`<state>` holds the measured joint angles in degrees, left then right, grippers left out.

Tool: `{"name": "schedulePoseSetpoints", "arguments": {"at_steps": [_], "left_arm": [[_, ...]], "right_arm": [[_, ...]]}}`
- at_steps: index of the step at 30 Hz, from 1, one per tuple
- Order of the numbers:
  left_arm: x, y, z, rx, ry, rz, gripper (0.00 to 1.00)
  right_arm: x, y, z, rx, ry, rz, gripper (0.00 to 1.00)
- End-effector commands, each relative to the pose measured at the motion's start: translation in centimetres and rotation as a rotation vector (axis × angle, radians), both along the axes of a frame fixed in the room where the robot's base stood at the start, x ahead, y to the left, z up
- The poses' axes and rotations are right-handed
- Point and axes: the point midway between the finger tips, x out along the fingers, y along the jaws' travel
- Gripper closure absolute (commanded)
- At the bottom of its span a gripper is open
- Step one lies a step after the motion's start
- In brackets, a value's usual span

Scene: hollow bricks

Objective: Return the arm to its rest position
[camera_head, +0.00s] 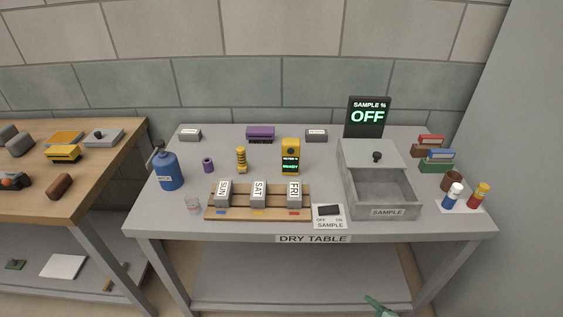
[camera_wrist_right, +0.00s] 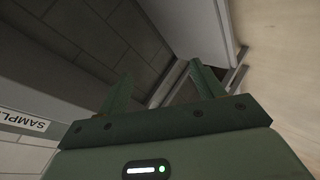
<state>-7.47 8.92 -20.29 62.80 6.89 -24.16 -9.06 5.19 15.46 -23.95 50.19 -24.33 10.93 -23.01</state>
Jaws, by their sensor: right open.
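My right gripper (camera_wrist_right: 163,88) is open in the right wrist view, with its two green fingers spread and nothing between them. In the head view, only a green tip of it (camera_head: 379,307) shows at the bottom edge, below and in front of the grey dry table (camera_head: 210,231). It is apart from the things on the table top. My left gripper is not in view.
A grey open-topped SAMPLE box (camera_head: 387,212) stands at the table's right. A wooden rack (camera_head: 240,213) holds blocks marked SUN, SAT and FRI. A blue bottle (camera_head: 169,171) stands at the left. The space before the table's front edge looks clear.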

Motion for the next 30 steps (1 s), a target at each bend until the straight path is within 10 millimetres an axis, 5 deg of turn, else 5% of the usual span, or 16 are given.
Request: {"name": "schedulePoseSetpoints", "arguments": {"at_steps": [1, 6, 10, 15, 21, 30], "left_arm": [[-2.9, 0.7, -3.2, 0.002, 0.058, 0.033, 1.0], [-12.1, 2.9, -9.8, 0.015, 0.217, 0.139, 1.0], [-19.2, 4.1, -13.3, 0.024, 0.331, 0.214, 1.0], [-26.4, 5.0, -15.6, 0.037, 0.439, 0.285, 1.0], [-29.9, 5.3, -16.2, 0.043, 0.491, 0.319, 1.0], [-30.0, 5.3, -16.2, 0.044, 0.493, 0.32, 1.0]], "right_arm": [[-3.6, -0.4, -4.3, 0.033, 0.102, -0.081, 0.33], [-16.1, -1.7, -13.6, 0.118, 0.42, -0.37, 0.33], [-26.5, -2.0, -18.5, 0.156, 0.645, -0.584, 0.33], [-37.3, -1.5, -21.2, 0.174, 0.86, -0.801, 0.33], [-42.5, -1.1, -21.7, 0.176, 0.961, -0.909, 0.33], [-42.7, -1.1, -21.6, 0.176, 0.964, -0.914, 0.33]]}}
